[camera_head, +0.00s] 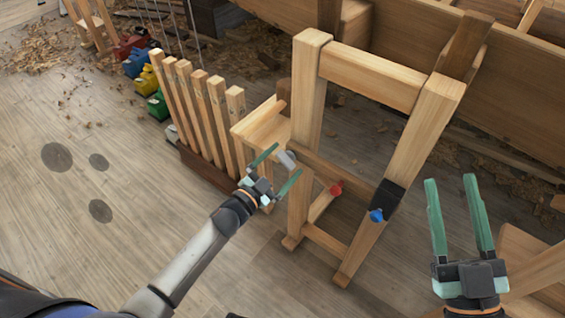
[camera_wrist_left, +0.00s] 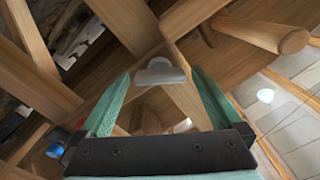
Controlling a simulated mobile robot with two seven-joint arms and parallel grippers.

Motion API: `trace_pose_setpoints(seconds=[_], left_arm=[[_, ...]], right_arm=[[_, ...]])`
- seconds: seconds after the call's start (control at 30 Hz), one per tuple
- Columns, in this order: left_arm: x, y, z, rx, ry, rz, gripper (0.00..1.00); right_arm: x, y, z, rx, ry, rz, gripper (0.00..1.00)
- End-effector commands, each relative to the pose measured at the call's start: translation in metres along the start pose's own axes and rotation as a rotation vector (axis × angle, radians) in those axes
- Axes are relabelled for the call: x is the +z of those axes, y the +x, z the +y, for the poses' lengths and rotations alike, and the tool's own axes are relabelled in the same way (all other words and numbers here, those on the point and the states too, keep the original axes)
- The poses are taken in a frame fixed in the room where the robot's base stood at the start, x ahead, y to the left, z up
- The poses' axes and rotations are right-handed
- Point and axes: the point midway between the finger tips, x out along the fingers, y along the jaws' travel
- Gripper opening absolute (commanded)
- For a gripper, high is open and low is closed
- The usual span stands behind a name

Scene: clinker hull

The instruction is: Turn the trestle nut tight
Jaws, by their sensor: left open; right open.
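The wooden trestle (camera_head: 308,95) stands upright in the middle of the head view. A grey nut (camera_head: 286,159) with a flat wing is on its left side; it also shows in the left wrist view (camera_wrist_left: 160,74). My left gripper (camera_head: 288,160) is open, with one finger on each side of the grey nut; a gap shows on both sides in the left wrist view (camera_wrist_left: 161,73). A red knob (camera_head: 336,188) and a blue knob (camera_head: 377,215) sit lower on the trestle. My right gripper (camera_head: 450,178) is open and empty at the right.
A row of upright wooden slats (camera_head: 215,110) stands left of the trestle. Coloured clamps or tools (camera_head: 146,82) lie behind it. The plank hull (camera_head: 400,40) runs behind the trestle. Timber (camera_head: 535,270) stands near my right gripper.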

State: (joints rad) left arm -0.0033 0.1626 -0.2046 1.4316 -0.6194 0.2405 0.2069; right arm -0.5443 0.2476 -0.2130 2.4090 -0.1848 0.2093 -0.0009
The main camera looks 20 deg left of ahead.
Motion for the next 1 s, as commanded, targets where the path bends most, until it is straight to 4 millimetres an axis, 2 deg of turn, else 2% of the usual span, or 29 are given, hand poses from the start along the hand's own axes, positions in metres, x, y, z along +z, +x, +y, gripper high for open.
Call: trace_pose_setpoints(seconds=[0.23, 0.37, 0.7, 0.83, 1.0], left_arm=[[0.0, -0.009, -0.001, 0.0, -0.001, -0.001, 1.0], [-0.001, -0.027, -0.001, 0.001, -0.001, -0.002, 1.0], [-0.001, -0.096, 0.0, 0.001, -0.001, -0.003, 1.0], [-0.001, -0.114, 0.0, 0.0, -0.001, -0.001, 1.0], [0.0, -0.124, 0.0, 0.0, 0.0, -0.001, 1.0]], right_arm=[[0.001, 0.001, 0.001, 0.0, 0.006, -0.014, 0.5], [0.034, -0.004, -0.001, 0.009, 0.041, -0.143, 0.5], [0.101, -0.031, -0.015, 0.008, 0.13, -0.44, 0.5], [0.115, -0.04, -0.019, 0.006, 0.15, -0.505, 0.5], [0.124, -0.046, -0.022, 0.005, 0.163, -0.545, 0.5]])
